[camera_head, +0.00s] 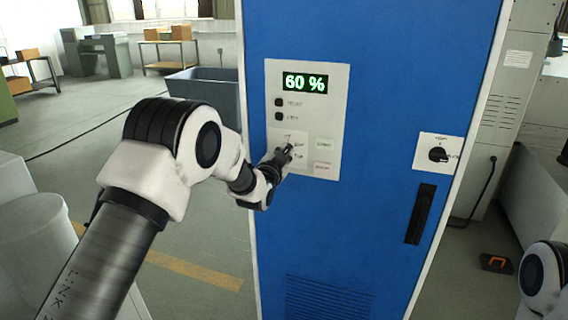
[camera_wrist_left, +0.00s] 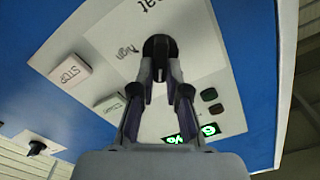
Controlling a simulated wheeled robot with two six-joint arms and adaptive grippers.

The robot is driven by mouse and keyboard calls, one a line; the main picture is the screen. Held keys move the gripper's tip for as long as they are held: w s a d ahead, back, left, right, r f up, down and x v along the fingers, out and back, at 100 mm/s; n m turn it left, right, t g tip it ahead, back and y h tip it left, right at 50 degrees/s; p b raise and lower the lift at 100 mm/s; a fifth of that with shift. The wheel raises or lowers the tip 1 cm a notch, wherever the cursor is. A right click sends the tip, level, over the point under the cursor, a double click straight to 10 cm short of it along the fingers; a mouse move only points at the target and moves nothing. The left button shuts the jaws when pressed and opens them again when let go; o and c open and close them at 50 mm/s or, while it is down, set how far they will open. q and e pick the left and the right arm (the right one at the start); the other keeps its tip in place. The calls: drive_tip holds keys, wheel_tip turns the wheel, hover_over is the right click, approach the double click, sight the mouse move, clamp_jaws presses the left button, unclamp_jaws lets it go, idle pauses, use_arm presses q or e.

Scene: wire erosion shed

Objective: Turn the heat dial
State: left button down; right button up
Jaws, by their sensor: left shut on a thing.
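The black heat dial (camera_wrist_left: 158,46) is on the pale control panel of a blue cabinet. In the wrist view the two fingers of my left gripper (camera_wrist_left: 160,72) are shut on it, one on each side. Upside-down lettering is printed next to it, partly cut off. In the head view my left gripper (camera_head: 284,154) reaches the lower left of the panel (camera_head: 335,100) and hides most of the dial. The green display (camera_head: 305,83) above reads 60 %. My right gripper is out of view.
Two dark buttons (camera_head: 278,109) sit below the display. A green-lettered key (camera_head: 324,144) and a red-lettered stop key (camera_head: 323,167) are close to the right of the dial. A rotary switch (camera_head: 438,154) and a black door handle (camera_head: 420,214) are further right on the cabinet.

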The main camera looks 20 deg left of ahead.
use_arm(q)
drive_tip(key=shift+d+f+m+b, duration=0.1)
drive_tip(key=shift+f+m+b, duration=0.05)
drive_tip(key=shift+m+b, duration=1)
drive_tip(key=shift+d+f+m+b, duration=0.15)
drive_tip(key=shift+m+b, duration=0.7)
drive_tip(key=shift+m, duration=0.5)
drive_tip(key=shift+a, duration=0.1)
drive_tip(key=c, duration=1.2)
unclamp_jaws()
drive_tip(key=shift+r, duration=0.1)
drive_tip(key=s, duration=1.2)
drive_tip(key=shift+a, duration=0.2)
